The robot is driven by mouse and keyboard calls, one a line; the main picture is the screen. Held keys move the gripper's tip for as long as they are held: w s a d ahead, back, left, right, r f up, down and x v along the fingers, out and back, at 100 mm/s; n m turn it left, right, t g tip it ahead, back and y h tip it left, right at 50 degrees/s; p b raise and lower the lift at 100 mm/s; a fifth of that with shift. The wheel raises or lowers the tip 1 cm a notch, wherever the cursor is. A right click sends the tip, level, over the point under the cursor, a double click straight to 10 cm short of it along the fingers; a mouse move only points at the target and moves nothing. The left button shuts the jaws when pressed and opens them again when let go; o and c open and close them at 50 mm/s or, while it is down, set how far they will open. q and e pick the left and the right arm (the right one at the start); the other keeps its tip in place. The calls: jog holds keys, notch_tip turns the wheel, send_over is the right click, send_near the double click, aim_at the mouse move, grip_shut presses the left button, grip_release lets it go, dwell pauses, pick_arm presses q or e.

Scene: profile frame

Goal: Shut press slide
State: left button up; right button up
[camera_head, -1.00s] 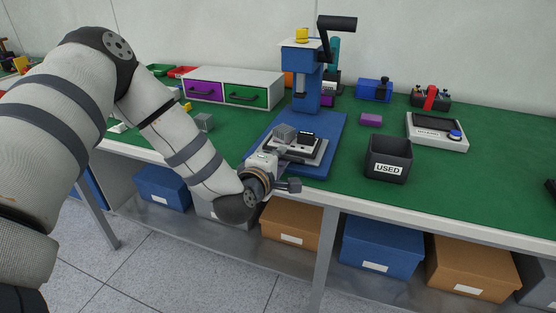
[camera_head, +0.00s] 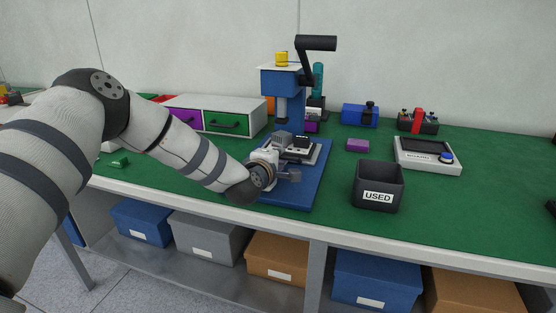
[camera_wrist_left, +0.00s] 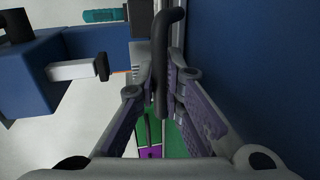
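The blue press (camera_head: 283,82) stands at the back of the bench, with a yellow cap and a black crank on top. Its slide (camera_head: 318,152), a pale plate carrying a black block and a grey block, lies on the blue base (camera_head: 300,192), close to the press column. My left gripper (camera_head: 284,174) is at the front of the slide. In the left wrist view its fingers (camera_wrist_left: 162,85) close in on both sides of a black curved handle (camera_wrist_left: 168,35) and appear shut on it. The gripper partly hides the slide's front. My right gripper is not seen.
A dark bin marked USED (camera_head: 379,188) stands right of the base. Behind it are a pale device with a screen (camera_head: 428,166) and a purple block (camera_head: 357,145). A drawer unit (camera_head: 238,108) stands behind my left arm. The green bench (camera_head: 470,220) is clear at front right.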

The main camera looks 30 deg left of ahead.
pick_arm(q)
jog(key=shift+o, duration=0.4)
jog(key=shift+s, duration=0.1)
jog(key=v, duration=1.2)
jog(key=shift+r, duration=0.1)
